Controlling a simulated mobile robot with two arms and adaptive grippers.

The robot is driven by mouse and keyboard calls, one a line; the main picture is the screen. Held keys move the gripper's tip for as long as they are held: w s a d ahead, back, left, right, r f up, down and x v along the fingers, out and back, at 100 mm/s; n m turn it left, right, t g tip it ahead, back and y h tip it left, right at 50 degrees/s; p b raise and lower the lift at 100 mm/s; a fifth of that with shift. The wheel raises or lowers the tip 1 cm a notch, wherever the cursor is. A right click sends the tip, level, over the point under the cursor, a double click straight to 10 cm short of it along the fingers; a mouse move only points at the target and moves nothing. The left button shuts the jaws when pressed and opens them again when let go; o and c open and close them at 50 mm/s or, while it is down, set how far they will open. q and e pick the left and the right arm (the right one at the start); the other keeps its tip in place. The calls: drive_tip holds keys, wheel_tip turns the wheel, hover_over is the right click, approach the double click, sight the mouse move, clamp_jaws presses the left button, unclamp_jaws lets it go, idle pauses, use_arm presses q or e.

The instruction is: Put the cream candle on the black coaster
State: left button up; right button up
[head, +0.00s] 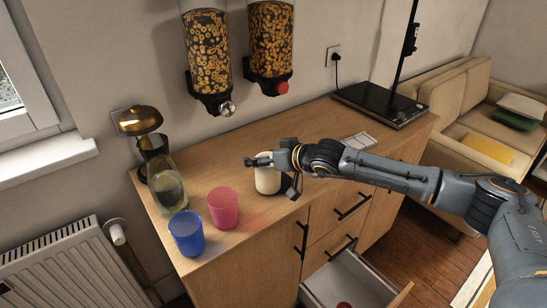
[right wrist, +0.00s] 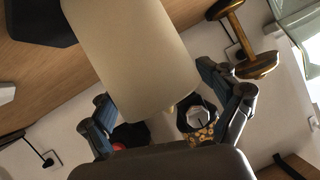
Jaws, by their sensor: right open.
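The cream candle (head: 267,179) stands upright on the wooden cabinet top, partly covered by my right gripper (head: 272,177). The right wrist view shows the candle (right wrist: 130,55) large and close, between the two spread fingers of the right gripper (right wrist: 155,88). The fingers are open, one on each side of it. The black coaster (head: 288,184) lies just right of the candle, mostly hidden by the gripper. In the right wrist view the coaster (right wrist: 38,20) is a dark flat shape at the upper left, cut by the frame. My left gripper is not in view.
A pink cup (head: 223,207), a blue cup (head: 187,233) and a glass vessel (head: 168,187) stand left of the candle, near a brass lamp (head: 139,121). Cereal dispensers (head: 270,45) hang above. A black cooktop (head: 380,104) is at right. A drawer (head: 345,282) stands open below.

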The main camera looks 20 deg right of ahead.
drive_tip(key=b+v, duration=0.1)
drive_tip(key=v, duration=1)
drive_tip(key=shift+s, duration=0.1)
